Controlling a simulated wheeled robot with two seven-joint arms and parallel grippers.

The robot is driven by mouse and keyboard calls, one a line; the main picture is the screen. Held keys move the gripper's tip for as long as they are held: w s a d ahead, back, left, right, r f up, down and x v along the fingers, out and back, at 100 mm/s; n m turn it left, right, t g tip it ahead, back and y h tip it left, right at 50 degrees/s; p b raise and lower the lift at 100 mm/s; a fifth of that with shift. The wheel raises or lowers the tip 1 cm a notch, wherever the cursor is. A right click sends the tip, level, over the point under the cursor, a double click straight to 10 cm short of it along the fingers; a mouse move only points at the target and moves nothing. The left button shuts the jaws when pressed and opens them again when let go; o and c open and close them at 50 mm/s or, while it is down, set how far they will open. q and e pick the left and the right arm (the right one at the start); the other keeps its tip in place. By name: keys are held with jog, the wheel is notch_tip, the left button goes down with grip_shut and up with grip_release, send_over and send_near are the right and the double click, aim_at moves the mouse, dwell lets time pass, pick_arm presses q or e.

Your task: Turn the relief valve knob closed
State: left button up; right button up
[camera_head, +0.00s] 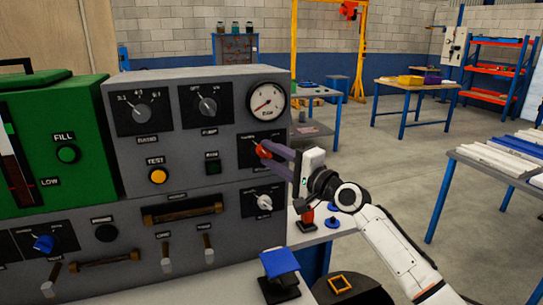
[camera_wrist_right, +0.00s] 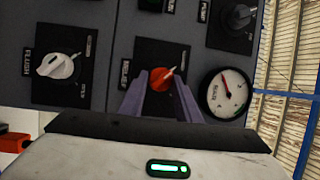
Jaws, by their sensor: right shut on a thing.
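The red knob (camera_head: 263,149) sits on a black plate on the right side of the grey panel, below the gauge. My right gripper (camera_head: 270,151) reaches it from the right, its purple fingers shut on the knob. In the right wrist view the red knob (camera_wrist_right: 161,78) shows between the two fingertips (camera_wrist_right: 160,88), one on each side. Its pale pointer mark tilts toward the upper right in that view. The plate's lettering is partly hidden and too small to read surely. My left gripper is not in view.
The gauge (camera_head: 265,102) is just above the red knob, and a white knob (camera_head: 264,202) is below it. A blue-topped block (camera_head: 279,263) stands on the bench in front. A green box (camera_head: 60,140) is at the left.

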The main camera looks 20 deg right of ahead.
dwell(0.5)
jog(key=o, duration=1)
jog(key=b+v, duration=0.1)
jog(key=v, duration=0.9)
jog(key=shift+s+d, duration=0.1)
jog(key=shift+s, duration=0.05)
